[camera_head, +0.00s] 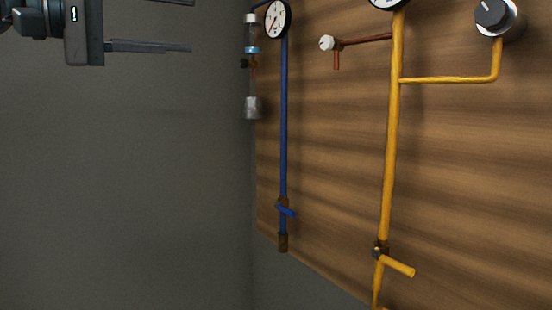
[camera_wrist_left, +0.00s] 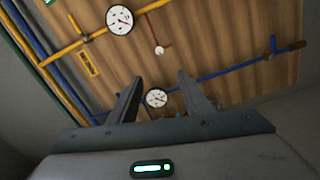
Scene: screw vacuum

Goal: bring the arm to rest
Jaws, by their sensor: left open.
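My left gripper (camera_head: 150,40) comes in at the upper left of the head view, against the grey wall. In the left wrist view its two fingers (camera_wrist_left: 158,95) stand apart with nothing held between them. A small white gauge (camera_wrist_left: 156,97) on the blue pipe shows between the fingers, farther off behind them. In the head view the gripper is left of that gauge (camera_head: 277,19) and apart from the pipes. My right gripper is in neither view.
A wooden panel (camera_head: 335,150) carries a blue pipe (camera_head: 283,120), a yellow pipe (camera_head: 391,150) with a yellow lever handle (camera_head: 398,267), a dark knob (camera_head: 492,14) and a red-brown pipe with a white cap (camera_head: 327,43). A metal cylinder (camera_head: 252,108) hangs left of the blue pipe. The grey wall (camera_head: 120,180) is bare.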

